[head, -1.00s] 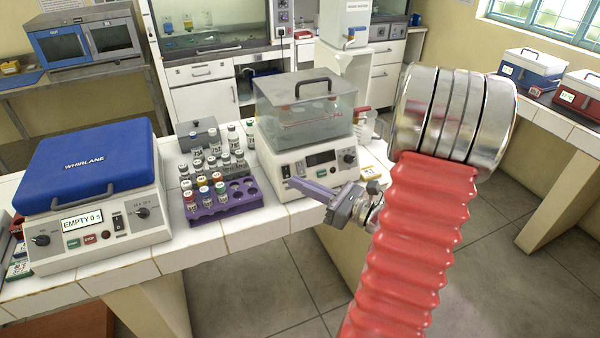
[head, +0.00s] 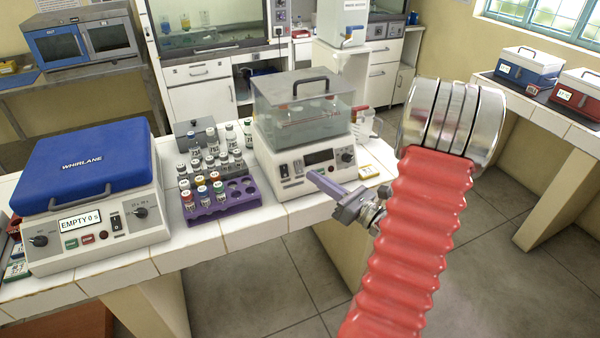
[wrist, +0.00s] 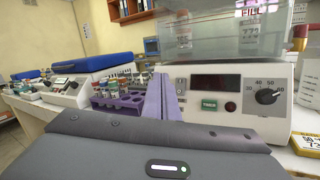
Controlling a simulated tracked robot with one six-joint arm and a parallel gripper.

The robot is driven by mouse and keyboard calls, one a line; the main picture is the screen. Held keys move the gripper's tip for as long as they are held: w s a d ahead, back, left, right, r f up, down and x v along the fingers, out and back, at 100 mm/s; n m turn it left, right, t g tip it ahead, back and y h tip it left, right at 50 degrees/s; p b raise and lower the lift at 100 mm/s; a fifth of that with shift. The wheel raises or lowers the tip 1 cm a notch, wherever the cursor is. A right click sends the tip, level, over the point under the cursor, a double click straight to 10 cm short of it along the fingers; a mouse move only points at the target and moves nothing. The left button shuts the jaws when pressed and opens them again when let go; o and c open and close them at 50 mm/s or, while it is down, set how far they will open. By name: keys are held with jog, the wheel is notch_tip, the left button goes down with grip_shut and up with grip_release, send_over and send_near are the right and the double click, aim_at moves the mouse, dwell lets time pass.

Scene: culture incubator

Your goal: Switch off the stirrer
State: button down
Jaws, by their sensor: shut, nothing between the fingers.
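A white bath unit (head: 291,186) with a clear water-filled tank and lid stands on the tiled bench, and its front panel (wrist: 240,122) fills the right of the wrist view. Its panel has a dark display (head: 319,157), a dial (head: 347,156) and two small switches, left (head: 284,170) and right (head: 299,167). I cannot read which one is marked for the stirrer, or their positions. In the wrist view one switch (wrist: 181,85) shows just right of the fingers. My gripper (head: 311,174) is shut and empty, its purple fingers pointing at the panel. Contact cannot be told.
A purple rack (head: 207,214) of capped vials stands left of the bath. A blue-lidded centrifuge (head: 85,160) is farther left. Yellow-labelled items (head: 368,171) lie at the bath's right. Open floor lies in front of the bench.

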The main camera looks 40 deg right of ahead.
jog(key=w+d+f, duration=0.1)
jog(key=w+f, duration=0.2)
jog(key=w, duration=0.2)
jog(key=shift+w+d+f, duration=0.2)
jog(key=shift+d+f, duration=0.05)
jog(key=shift+w+d+f, duration=0.15)
jog(key=shift+w+f, duration=0.15)
jog(key=shift+w, duration=0.25)
dwell(2.8)
dwell(0.3)
jog(key=shift+s+r, duration=0.4)
jog(key=shift+s, duration=0.2)
jog(key=s+r, duration=0.1)
jog(key=s+a, duration=0.1)
jog(key=s+r, duration=0.1)
jog(key=s, duration=0.1)
jog(key=shift+a+r, duration=0.25)
jog(key=shift+r, duration=0.05)
dwell(0.4)
dwell(0.4)
